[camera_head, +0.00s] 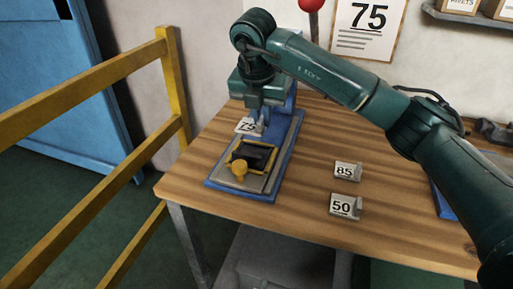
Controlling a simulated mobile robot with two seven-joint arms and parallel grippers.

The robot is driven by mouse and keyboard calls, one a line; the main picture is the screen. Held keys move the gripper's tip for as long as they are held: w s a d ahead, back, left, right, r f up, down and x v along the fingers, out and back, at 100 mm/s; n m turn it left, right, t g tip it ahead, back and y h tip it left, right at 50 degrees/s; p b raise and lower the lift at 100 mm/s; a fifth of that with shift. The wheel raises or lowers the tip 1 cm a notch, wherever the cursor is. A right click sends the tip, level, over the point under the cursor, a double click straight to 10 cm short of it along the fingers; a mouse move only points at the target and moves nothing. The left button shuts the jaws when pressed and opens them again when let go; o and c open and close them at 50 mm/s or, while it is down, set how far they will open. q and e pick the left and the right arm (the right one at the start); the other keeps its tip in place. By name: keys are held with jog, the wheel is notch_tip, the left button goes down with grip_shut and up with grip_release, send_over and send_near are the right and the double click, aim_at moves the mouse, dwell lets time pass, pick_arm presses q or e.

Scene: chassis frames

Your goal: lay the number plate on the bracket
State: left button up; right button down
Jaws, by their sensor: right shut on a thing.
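My right gripper (262,121) points down at the back of the blue-based fixture, shut on a white number plate marked 75 (245,125). The plate is tilted and shows just left of the fingers; whether it touches anything below I cannot tell. In front of it, a grey plate on the fixture carries a dark, yellow-edged piece (252,156) with a yellow knob (239,169); I cannot tell for certain whether this is the bracket. My left gripper is not in view.
Two grey blocks with number plates, 85 (346,171) and 50 (345,206), stand on the wooden table (300,215) to the right. The blue fixture base (284,159) is near the table's left edge. A yellow railing (80,77) runs at left. A wall sign (369,24) reads 75.

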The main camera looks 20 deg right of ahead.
aim_at(259, 122)
notch_tip(259, 122, down, 8)
jog(key=shift+r, duration=0.15)
dwell(0.3)
jog(key=c, duration=1.5)
grip_release()
jog(key=v, duration=1.2)
